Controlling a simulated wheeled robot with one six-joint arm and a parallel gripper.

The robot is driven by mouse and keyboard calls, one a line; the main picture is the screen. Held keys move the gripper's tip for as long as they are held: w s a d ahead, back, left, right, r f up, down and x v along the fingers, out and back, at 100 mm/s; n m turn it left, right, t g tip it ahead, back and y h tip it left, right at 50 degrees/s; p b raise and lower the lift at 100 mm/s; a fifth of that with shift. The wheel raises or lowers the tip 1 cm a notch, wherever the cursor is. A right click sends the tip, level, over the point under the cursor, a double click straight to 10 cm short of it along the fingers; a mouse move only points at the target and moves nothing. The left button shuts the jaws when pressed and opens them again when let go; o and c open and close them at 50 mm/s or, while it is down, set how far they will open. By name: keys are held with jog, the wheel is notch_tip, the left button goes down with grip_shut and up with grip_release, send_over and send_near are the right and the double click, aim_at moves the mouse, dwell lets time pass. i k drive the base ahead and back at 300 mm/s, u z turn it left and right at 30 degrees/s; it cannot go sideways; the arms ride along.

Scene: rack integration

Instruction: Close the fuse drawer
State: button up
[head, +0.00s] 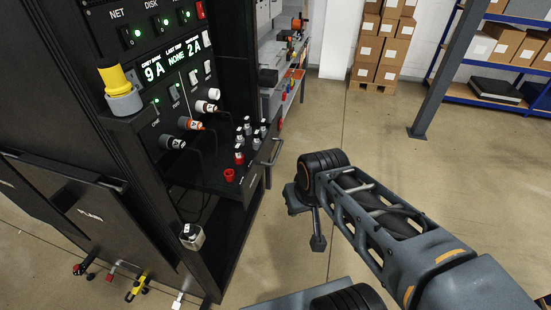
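The fuse drawer (208,179) is a dark tray standing out from the black rack, pulled open toward the right. Several grey and red fuse-like parts (240,158) sit in it, most toward its right side. A grey bar handle (273,151) is on its front face. My gripper (318,243) hangs below my wrist, to the right of and below the drawer in the picture. It is apart from the handle, with floor showing between them. I see no object in it, but its finger gap is too small and dark to read.
The black rack (60,120) carries a lit display (178,61), switches and cabled plugs (200,108). A yellow-and-grey knob (120,89) sits on its ledge. Behind are a workbench (290,82), stacked boxes (380,45) and a post (449,70).

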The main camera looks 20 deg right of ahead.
aim_at(233, 178)
jog(key=z, duration=0.4)
jog(key=k, duration=0.2)
jog(key=u, duration=1.1)
jog(key=i, duration=0.65)
jog(key=z, duration=0.25)
